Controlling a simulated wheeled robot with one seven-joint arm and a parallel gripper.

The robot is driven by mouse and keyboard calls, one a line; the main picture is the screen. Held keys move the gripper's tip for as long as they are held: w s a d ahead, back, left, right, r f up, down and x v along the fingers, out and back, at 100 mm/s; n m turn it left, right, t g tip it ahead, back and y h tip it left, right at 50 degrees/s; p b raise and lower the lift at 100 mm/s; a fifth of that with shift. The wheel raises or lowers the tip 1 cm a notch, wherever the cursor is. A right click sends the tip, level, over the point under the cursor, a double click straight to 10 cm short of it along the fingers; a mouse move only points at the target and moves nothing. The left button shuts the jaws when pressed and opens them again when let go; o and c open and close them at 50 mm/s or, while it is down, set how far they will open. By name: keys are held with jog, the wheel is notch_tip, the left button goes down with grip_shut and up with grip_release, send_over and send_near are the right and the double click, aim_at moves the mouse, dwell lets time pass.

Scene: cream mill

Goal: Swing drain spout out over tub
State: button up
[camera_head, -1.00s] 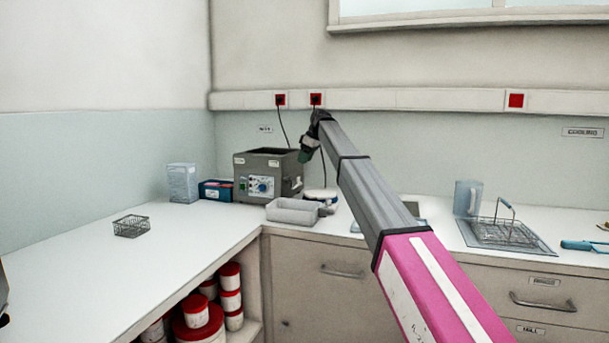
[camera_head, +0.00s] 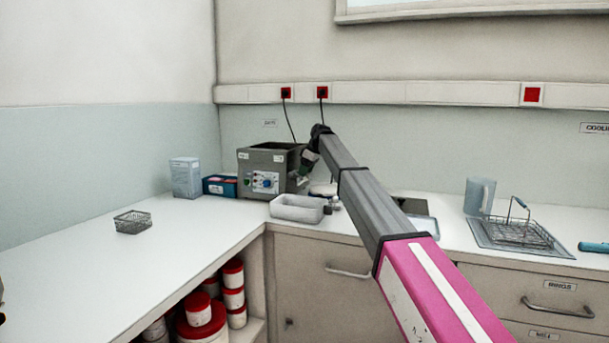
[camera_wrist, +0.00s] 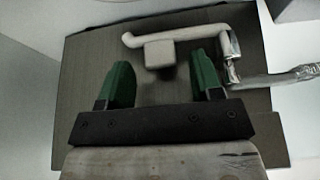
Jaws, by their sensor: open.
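The grey box-shaped machine (camera_head: 262,178) stands at the back corner of the counter, with a dial panel on its front. The pale grey tub (camera_head: 297,209) sits on the counter in front of its right part. My gripper (camera_head: 306,168) is at the machine's right side, above the tub's level. In the wrist view my gripper (camera_wrist: 163,80) is open, its two green fingers apart with nothing held between them. Just beyond the fingertips is a pale bent bar (camera_wrist: 180,34) with a small block (camera_wrist: 160,52) below it. A metal pipe (camera_wrist: 280,78), apparently the spout, runs off to the right.
A white round item (camera_head: 322,190) lies behind the tub, partly hidden by my arm. A blue box (camera_head: 220,186) and a clear container (camera_head: 185,178) stand left of the machine. A wire basket (camera_head: 132,222) is on the left counter, which is otherwise mostly clear.

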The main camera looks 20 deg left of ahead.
jog(key=shift+x, duration=0.9)
grip_shut()
jog(key=shift+s+d, duration=0.1)
jog(key=shift+d, duration=0.05)
